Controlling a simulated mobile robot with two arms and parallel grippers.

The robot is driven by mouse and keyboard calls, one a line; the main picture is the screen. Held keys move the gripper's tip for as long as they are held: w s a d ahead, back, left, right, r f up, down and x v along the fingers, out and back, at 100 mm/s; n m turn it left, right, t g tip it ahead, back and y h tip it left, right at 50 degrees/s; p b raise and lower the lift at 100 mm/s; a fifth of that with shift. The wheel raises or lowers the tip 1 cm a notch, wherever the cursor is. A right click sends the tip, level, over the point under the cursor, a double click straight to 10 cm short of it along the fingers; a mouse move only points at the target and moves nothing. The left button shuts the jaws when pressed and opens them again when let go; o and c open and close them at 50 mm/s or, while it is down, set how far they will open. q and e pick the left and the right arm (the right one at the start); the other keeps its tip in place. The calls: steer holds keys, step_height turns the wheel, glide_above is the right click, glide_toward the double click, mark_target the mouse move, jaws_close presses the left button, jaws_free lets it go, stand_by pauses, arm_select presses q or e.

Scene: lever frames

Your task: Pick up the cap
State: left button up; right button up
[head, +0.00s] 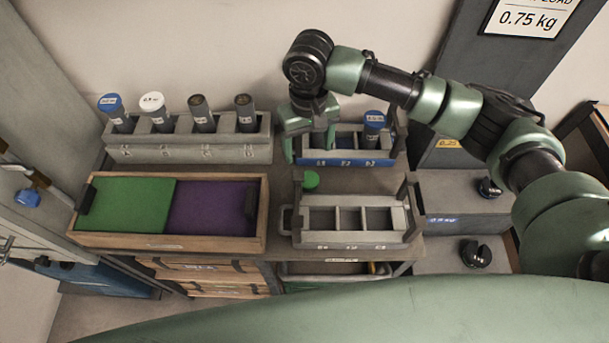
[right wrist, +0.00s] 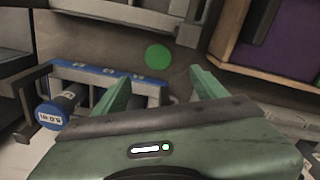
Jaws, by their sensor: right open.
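A small round green cap (head: 311,180) lies on the tabletop between the blue-fronted rack and the grey empty rack. It also shows in the right wrist view (right wrist: 158,56), beyond the fingertips and roughly centred between them. My right gripper (head: 308,143) points down above the left part of the blue-fronted rack, behind the cap in the head view. Its two green fingers (right wrist: 158,88) are spread apart with nothing between them. The gripper does not touch the cap. My left gripper is not in view.
The blue-fronted rack (head: 345,161) holds a blue-capped cylinder (head: 373,122). The grey rack (head: 350,237) has empty compartments. A grey holder (head: 190,152) with several dark cylinders stands back left. A wooden tray (head: 165,242) with green and purple panels lies at left.

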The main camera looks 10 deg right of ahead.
mark_target(309, 179)
step_height(309, 179, down, 5)
steer(key=b, duration=0.4)
steer(key=shift+w, duration=0.15)
steer(key=f, duration=0.4)
steer(key=f+p, duration=0.1)
steer(key=f, duration=0.2)
steer(key=shift+d, duration=0.25)
steer(key=shift+f, duration=0.4)
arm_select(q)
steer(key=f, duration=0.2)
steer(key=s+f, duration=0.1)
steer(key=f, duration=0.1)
arm_select(e)
steer(key=c, duration=1.4)
